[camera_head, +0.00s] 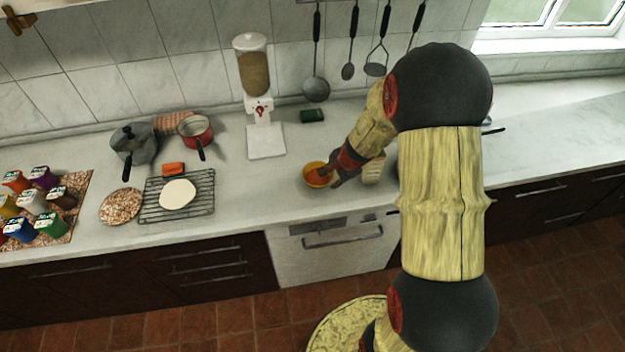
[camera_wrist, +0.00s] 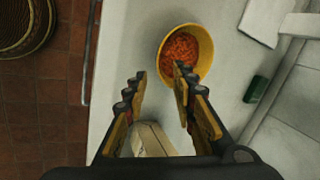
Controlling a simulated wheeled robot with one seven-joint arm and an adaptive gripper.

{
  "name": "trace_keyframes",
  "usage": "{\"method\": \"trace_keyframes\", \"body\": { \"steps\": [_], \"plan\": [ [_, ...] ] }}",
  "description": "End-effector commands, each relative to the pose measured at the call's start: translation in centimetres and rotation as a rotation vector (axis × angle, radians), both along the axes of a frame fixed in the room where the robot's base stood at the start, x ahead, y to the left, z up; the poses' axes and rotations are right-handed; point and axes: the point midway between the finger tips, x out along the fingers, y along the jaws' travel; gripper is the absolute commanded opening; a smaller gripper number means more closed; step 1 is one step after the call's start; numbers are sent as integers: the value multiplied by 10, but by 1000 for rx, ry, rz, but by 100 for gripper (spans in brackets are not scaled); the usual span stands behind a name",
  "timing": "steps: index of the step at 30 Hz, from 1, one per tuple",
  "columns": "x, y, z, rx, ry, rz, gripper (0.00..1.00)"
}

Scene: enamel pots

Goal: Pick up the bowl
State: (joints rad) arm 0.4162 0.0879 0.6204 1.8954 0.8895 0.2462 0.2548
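The bowl (camera_head: 311,181) is yellow-orange and stands upright on the white counter, near its front edge. In the wrist view the bowl (camera_wrist: 206,50) holds orange-red contents. My gripper (camera_head: 335,178) is at the right side of the bowl. In the wrist view my gripper (camera_wrist: 161,73) is open with a clear gap between its fingers. The right fingertip overlaps the bowl's near rim and contents, while the left fingertip is outside the bowl. I cannot tell whether the fingers touch it. In the head view my gripper hides part of the bowl's right side.
A beige block (camera_head: 374,168) stands close beside my gripper. A dispenser (camera_head: 266,141), a green sponge (camera_head: 312,116), a cooling rack (camera_head: 205,207), a grey pot (camera_head: 134,146) and a red pan (camera_head: 195,131) are farther left or behind. Counter between rack and bowl is clear.

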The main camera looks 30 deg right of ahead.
Motion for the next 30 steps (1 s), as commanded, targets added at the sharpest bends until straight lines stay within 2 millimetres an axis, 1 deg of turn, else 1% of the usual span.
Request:
{"method": "trace_keyframes", "body": {
  "steps": [1, 8, 12, 16, 18, 24, 30],
  "plan": [
    [2, 1, -8, 0, 2, 1, 27],
    [10, 4, -23, 1, 1, 4, 27],
    [17, 8, -42, 1, 3, 5, 27],
    [25, 8, -57, 0, 2, 4, 27],
    [27, 8, -60, 0, 1, 4, 27],
    [27, 8, -59, 0, 0, 4, 27],
    [27, 8, -59, 0, 0, 4, 15]
  ]
}}
